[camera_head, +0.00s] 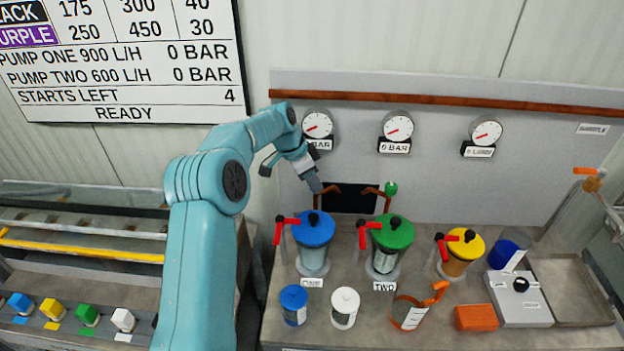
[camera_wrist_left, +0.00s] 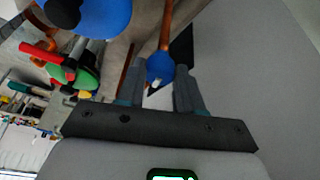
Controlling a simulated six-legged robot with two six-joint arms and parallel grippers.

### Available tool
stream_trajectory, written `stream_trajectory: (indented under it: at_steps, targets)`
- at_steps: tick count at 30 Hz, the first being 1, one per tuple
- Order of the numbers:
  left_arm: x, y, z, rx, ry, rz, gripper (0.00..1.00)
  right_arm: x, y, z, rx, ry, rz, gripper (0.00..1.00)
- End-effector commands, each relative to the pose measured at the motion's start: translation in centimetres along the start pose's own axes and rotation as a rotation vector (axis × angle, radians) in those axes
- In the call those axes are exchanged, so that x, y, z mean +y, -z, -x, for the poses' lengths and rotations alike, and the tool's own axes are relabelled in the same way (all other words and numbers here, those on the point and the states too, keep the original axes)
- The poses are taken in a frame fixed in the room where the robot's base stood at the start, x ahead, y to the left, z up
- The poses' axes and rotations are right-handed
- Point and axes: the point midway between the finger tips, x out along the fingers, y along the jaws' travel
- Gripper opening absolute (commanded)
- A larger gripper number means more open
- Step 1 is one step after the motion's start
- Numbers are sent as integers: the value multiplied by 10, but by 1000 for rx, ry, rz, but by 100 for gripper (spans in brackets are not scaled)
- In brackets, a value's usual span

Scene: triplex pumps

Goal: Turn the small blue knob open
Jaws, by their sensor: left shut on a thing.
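The small blue knob (camera_wrist_left: 160,66) sits on a copper-coloured pipe and shows between my left gripper's fingertips in the left wrist view. A small white mark is on its near side. My left gripper (camera_wrist_left: 158,82) is shut on the knob. In the head view my left gripper (camera_head: 317,187) reaches down above the blue-lidded pump (camera_head: 313,230), at the left end of the pipe by the dark panel, and hides the knob. My right gripper is not in view.
A green knob (camera_head: 391,188) is on the pipe to the right. Green-lidded (camera_head: 393,232) and yellow-lidded (camera_head: 462,250) pumps with red levers stand beside the blue one. Gauges (camera_head: 317,124) hang on the wall above. Jars (camera_head: 293,305) stand in front; a tray (camera_head: 570,290) is at right.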

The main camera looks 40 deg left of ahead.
Motion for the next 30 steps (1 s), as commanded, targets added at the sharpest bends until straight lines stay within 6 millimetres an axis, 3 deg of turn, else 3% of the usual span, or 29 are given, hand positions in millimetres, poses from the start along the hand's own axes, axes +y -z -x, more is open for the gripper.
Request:
stream_trajectory:
  at_steps: [3,4,6,14,19,30]
  targets:
    - [0,2,0,3,0,0,5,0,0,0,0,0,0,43]
    - [0,2,0,3,0,0,45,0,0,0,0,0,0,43]
    - [0,1,0,3,0,0,61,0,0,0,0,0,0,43]
    - [0,0,0,1,0,1,61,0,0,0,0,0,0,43]
    - [-1,0,15,2,3,0,61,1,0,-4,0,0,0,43]
    - [-1,2,110,3,5,0,61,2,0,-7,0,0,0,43]
